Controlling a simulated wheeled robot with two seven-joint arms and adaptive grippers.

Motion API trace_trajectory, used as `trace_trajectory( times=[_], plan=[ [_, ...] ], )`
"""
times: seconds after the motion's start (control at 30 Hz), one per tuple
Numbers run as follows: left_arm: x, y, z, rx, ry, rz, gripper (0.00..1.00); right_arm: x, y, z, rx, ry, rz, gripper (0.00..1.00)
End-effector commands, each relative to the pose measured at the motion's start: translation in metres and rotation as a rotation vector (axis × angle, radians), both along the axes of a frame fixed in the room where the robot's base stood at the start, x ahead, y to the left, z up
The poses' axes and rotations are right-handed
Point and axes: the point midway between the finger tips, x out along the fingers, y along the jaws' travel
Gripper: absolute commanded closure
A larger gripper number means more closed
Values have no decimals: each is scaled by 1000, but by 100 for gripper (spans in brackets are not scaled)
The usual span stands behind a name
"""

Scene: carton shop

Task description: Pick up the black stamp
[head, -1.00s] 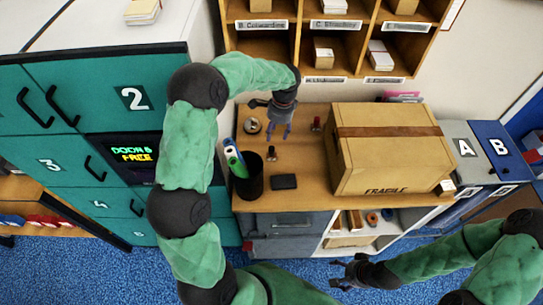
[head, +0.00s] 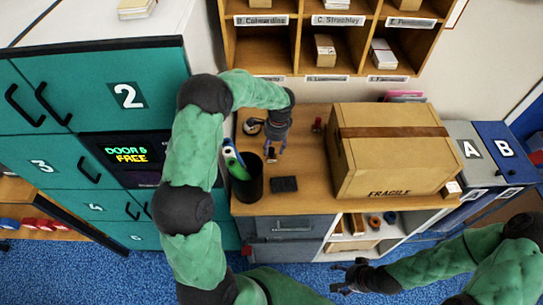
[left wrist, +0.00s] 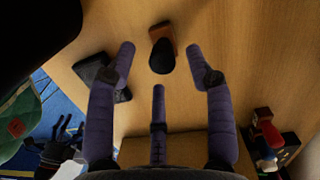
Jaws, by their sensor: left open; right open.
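The black stamp (head: 271,157), a small dark knob handle on a brown wooden block, stands on the desk. In the left wrist view the black stamp (left wrist: 162,56) shows between and just beyond the fingertips. My left gripper (head: 275,151) is open and empty, pointing down above the stamp; its spread purple fingers show in the left wrist view (left wrist: 160,62). I see no contact with the stamp. My right gripper (head: 346,277) is open and empty, low in front of the desk's shelves.
A black pen cup (head: 246,184) stands left of the stamp and a black pad (head: 284,184) lies in front. A red-topped stamp (head: 317,125) stands behind to the right. A large carton (head: 390,155) fills the right of the desk. Pigeonholes (head: 330,35) hang above.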

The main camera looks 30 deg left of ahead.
Motion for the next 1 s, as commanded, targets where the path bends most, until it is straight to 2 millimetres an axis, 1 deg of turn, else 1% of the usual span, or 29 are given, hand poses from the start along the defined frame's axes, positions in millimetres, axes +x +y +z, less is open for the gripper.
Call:
trace_trajectory(
  times=[0.03,0.1,0.2,0.3,0.47,0.57,0.6,0.67,1.0],
  plan=[
    [0,2,-9,-1,3,1,47,0,0,-1,0,0,0,24],
    [0,4,-19,-1,2,0,47,0,0,-2,0,0,0,24],
    [-1,6,-30,0,0,0,47,0,0,-3,0,0,0,24],
    [-1,6,-34,0,-1,0,47,0,0,-3,0,0,0,24],
    [-1,6,-33,0,-1,0,47,0,0,-3,0,0,0,24],
    [-1,6,-33,0,-1,0,72,0,0,-3,0,0,0,24],
    [-1,6,-33,0,-1,0,84,0,0,-3,0,0,0,24],
    [-1,6,-33,0,-1,0,100,0,0,-3,0,0,0,24],
    [-1,6,-33,0,-1,0,100,0,0,-3,0,0,0,24]
  ],
)
